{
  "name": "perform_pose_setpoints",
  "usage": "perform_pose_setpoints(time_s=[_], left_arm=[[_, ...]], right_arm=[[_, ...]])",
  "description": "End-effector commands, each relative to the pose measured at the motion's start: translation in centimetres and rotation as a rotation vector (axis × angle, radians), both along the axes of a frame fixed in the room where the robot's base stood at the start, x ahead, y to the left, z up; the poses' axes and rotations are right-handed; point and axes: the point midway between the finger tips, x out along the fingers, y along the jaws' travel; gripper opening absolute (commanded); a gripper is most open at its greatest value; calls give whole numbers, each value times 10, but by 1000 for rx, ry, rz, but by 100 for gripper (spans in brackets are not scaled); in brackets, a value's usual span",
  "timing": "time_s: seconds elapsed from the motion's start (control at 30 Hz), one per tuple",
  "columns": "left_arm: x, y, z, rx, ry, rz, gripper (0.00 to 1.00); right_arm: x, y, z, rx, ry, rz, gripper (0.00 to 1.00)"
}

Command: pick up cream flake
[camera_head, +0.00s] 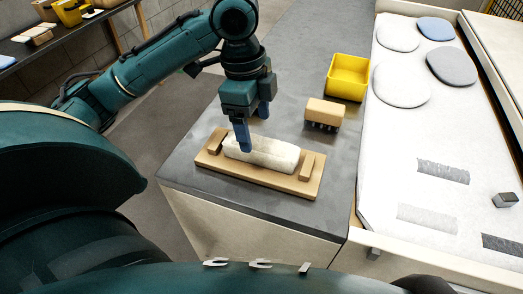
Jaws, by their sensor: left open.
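A cream, rough-surfaced oblong block (272,154), the only cream piece that I can make out as the flake, lies on a wooden tray (259,178) with a raised wooden block near each end. The tray sits on the dark grey counter. My left gripper (253,128) points down over the left part of the cream piece. Its blue fingers are apart. The nearer finger overlaps the piece in the picture, and I cannot tell whether it touches. The farther finger shows behind the piece. My right gripper is not in view.
A wooden-backed brush (324,112) and a yellow bin (348,77) stand behind the tray to the right. A pale surface with several flat round pads (402,84) lies at right. The dark counter (325,211) is clear in front of the tray.

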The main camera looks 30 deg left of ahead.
Motion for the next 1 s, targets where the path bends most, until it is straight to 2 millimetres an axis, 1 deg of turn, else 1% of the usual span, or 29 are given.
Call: perform_pose_setpoints(time_s=[0.03,0.17,0.23,0.4,0.5,0.6,0.83,1.0], left_arm=[[0,-1,-6,0,2,0,75],[0,-2,-13,0,0,-1,75],[0,-3,-20,0,3,-1,75],[2,-10,-45,-1,4,-2,75],[3,-11,-57,-1,2,0,75],[3,-11,-62,-1,-1,-1,75],[3,-11,-63,-1,-1,-1,75],[3,-11,-62,-1,-1,-1,61]], right_arm=[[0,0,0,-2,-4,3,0],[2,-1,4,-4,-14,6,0],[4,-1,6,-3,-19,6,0],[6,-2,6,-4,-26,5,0],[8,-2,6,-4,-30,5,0],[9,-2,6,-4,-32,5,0],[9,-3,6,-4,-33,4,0],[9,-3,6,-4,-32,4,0]])
